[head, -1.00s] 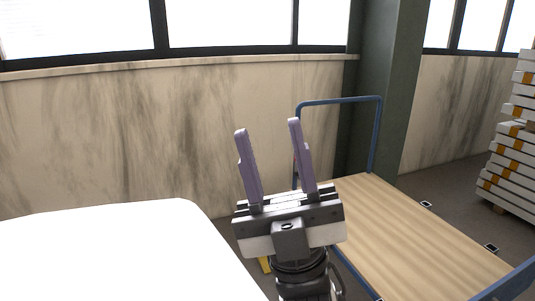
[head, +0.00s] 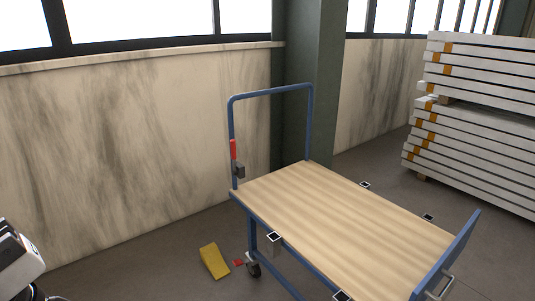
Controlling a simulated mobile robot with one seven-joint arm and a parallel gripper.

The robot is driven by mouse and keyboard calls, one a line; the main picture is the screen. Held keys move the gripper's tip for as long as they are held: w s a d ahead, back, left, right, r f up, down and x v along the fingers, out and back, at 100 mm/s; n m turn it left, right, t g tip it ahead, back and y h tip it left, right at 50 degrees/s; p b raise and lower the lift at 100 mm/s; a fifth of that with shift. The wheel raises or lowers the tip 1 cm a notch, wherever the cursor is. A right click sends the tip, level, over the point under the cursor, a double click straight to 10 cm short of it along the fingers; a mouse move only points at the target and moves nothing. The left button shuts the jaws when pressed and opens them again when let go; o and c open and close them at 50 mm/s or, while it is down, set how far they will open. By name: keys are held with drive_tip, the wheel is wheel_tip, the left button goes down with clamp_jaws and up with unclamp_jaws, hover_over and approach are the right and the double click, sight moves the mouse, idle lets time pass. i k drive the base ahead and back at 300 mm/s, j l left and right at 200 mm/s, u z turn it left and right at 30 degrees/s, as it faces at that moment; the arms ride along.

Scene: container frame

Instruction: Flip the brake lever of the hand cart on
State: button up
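The hand cart has a flat wooden deck (head: 335,215) in a blue frame and a tall blue push handle (head: 270,92) at its far end. A red lever (head: 233,149) stands upright along the handle's left post, above a small dark grey block (head: 239,170). I cannot tell whether this lever is on or off. A small red piece (head: 238,262) shows low beside the front-left caster (head: 254,269). A white and black part of my arm shows at the lower left edge, well left of the cart. My gripper's fingers are out of view.
A yellow piece (head: 214,261) lies on the floor left of the caster. A marbled wall (head: 130,150) and a dark green pillar (head: 315,90) stand behind the cart. Stacked grey slabs (head: 470,140) stand at the right. The floor left of the cart is mostly clear.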

sight(235, 172)
drive_tip(key=u, duration=0.4)
drive_tip(key=i+j+z, duration=0.1)
drive_tip(key=i+j, duration=0.5)
drive_tip(key=i+j+z, duration=0.1)
drive_tip(key=i+j, duration=0.5)
drive_tip(key=i+j+z, duration=0.1)
drive_tip(key=i+j, duration=0.5)
drive_tip(key=j, duration=0.2)
